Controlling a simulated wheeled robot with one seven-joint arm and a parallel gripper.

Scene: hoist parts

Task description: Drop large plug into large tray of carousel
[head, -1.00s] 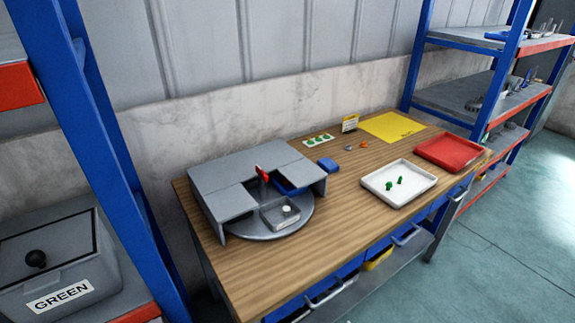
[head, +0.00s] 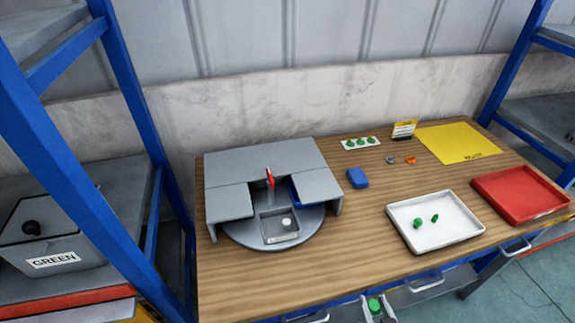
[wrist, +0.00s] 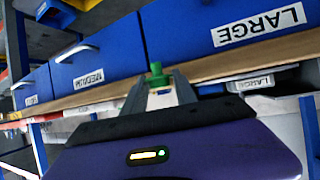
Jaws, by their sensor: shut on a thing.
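The large plug is green (head: 374,304) and sits between the fingers of my gripper (head: 376,314), low at the bottom edge of the head view, in front of the table. In the wrist view my gripper (wrist: 160,88) is shut on the plug (wrist: 156,72). The grey carousel (head: 265,241) stands on the left of the table, behind and left of my gripper. Its exposed grey tray (head: 283,239) faces front and has a small white thing in it.
A white tray (head: 440,243) with two green parts and a red tray (head: 520,209) lie right of the carousel. A blue block (head: 357,178) is between. Blue drawers (wrist: 220,28) lie under the table edge. A blue shelf post (head: 135,100) rises at left.

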